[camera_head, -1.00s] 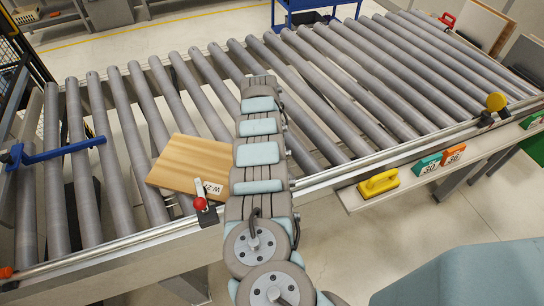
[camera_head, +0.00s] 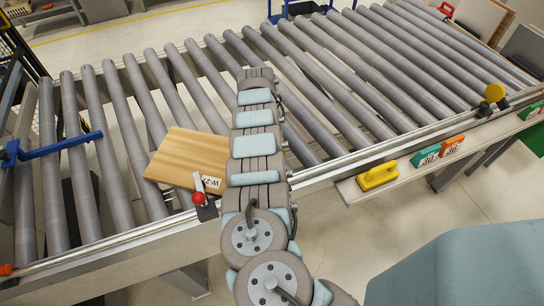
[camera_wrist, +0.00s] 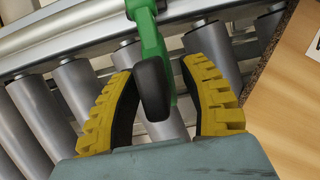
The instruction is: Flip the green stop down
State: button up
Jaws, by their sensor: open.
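The green stop (camera_wrist: 153,35) comes in from the top of the wrist view and ends in a rounded black tip (camera_wrist: 152,90). My gripper (camera_wrist: 160,70) has two ribbed yellow fingers, spread apart, one on each side of the stop. The black tip lies between them in the picture, with visible gaps to both fingers; I cannot tell its depth. In the head view, my arm reaches over the conveyor's front rail and hides both the green stop and my gripper.
A labelled wooden panel (camera_head: 185,155) lies on the rollers left of my arm, beside a red-knobbed stop (camera_head: 199,197). A blue stop (camera_head: 55,150) is at far left, a yellow-knobbed stop (camera_head: 494,93) at right. A yellow handled tool (camera_head: 378,177) sits on the front shelf.

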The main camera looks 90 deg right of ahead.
jog(key=v, duration=1.2)
dwell(0.6)
